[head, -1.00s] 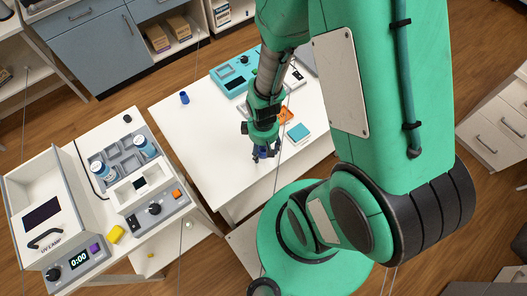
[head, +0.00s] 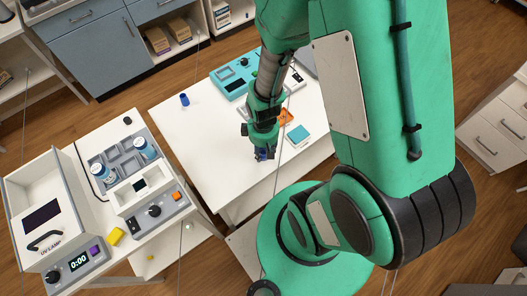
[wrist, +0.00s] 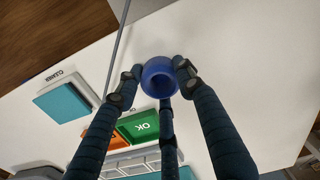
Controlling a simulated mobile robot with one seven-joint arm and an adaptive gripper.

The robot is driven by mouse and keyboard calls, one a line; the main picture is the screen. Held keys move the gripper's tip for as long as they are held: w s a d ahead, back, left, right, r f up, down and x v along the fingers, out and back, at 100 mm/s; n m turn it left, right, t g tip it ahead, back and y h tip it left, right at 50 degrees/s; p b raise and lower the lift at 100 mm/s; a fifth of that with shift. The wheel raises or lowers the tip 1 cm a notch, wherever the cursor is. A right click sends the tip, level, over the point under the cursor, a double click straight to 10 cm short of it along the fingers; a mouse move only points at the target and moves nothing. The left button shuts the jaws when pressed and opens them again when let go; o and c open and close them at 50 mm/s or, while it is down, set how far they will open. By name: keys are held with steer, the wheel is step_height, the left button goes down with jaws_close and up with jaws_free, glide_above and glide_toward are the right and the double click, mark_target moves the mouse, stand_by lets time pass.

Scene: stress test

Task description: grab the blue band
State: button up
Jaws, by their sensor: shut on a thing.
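In the head view my gripper (head: 264,154) is near the front edge of the white table (head: 195,140), and the band is mostly hidden by the fingers. A second blue cylindrical thing (head: 185,99) stands apart on the far left part of the table.
A teal device (head: 232,88), an orange piece (head: 286,116) and a teal pad (head: 298,134) are on the table. A green "OK" tile (wrist: 139,126) shows beneath my fingers. The left bench (head: 186,212) holds a UV lamp box (head: 40,205) and blue-labelled jars (head: 145,147).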

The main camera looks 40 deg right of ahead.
step_height(320, 180, up, 10)
steer(key=p, duration=0.2)
steer(key=shift+p, duration=0.4)
